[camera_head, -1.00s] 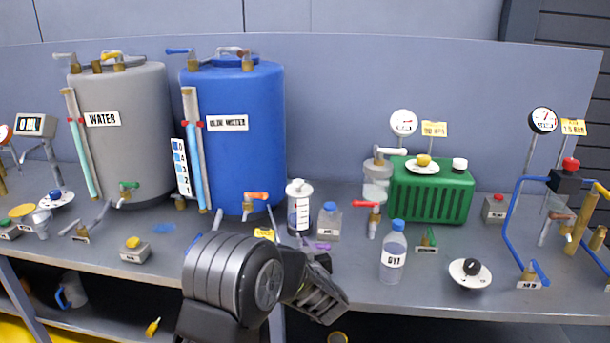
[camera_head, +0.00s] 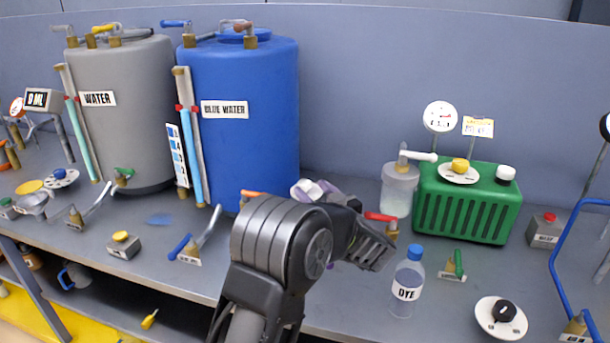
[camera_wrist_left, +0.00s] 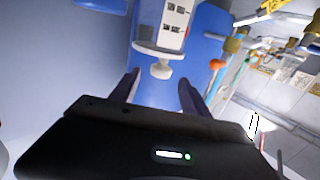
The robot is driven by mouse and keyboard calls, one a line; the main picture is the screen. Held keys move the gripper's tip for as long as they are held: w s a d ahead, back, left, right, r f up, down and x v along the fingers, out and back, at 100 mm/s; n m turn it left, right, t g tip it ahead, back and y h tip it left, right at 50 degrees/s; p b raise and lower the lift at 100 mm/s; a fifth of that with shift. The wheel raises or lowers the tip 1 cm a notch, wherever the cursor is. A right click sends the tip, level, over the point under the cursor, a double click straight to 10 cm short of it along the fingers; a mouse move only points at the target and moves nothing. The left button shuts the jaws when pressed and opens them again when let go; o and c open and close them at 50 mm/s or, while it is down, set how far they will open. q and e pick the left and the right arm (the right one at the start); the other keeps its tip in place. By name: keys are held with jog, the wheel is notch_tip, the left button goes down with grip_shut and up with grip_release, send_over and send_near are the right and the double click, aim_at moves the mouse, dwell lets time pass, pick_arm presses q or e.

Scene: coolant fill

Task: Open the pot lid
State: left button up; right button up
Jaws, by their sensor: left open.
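A white graduated pot (camera_wrist_left: 172,25) with a pale knobbed lid (camera_wrist_left: 160,68) appears inverted in the left wrist view. My left gripper (camera_wrist_left: 157,92) is open, with one dark finger on each side of the lid knob's line. I cannot tell whether the fingers touch the knob. In the head view, a bit of the pale lid (camera_head: 303,190) shows by the purplish fingertips of my left gripper (camera_head: 318,189), in front of the blue tank. My arm hides the pot's body there. My right gripper is not in view.
The blue tank (camera_head: 245,150) stands behind and the grey tank (camera_head: 135,140) to its left. A clear jar (camera_head: 398,197) with a white lever and a green box (camera_head: 465,215) stand to the right. A dye bottle (camera_head: 407,280) stands near the front edge.

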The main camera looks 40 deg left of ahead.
aim_at(302, 180)
pick_arm(q)
jog(key=shift+p+x, duration=0.6)
jog(key=shift+x, duration=3.35)
grip_shut()
